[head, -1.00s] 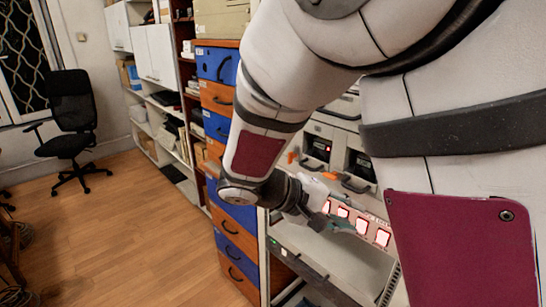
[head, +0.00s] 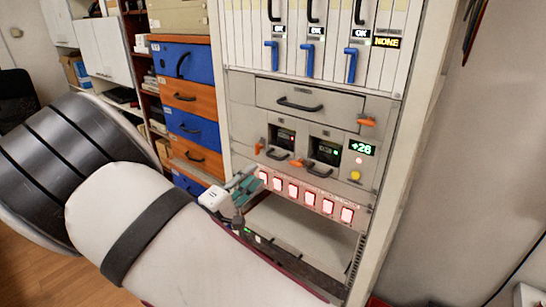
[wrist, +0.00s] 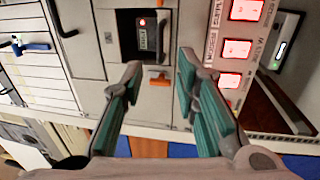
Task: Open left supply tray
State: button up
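In the wrist view, which is turned sideways, the tray front (wrist: 118,42) and orange latch (wrist: 159,78) appear beyond the fingers. My gripper (head: 247,180) is open and empty, at the rack's left side just below the tray. Its teal fingers (wrist: 160,66) straddle the latch in the picture; contact is not visible.
The right tray (head: 325,152) is beside it. A row of lit red buttons (head: 305,196) runs just below, above an open bay (head: 300,225). A wide drawer (head: 318,104) is above. Blue and orange drawers (head: 190,97) stand left of the rack.

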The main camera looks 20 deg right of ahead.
aim_at(273, 157)
jog(key=p+x, duration=0.1)
jog(key=x, duration=0.8)
jog(key=shift+w+d, duration=0.15)
jog(key=shift+d, duration=0.15)
grip_shut()
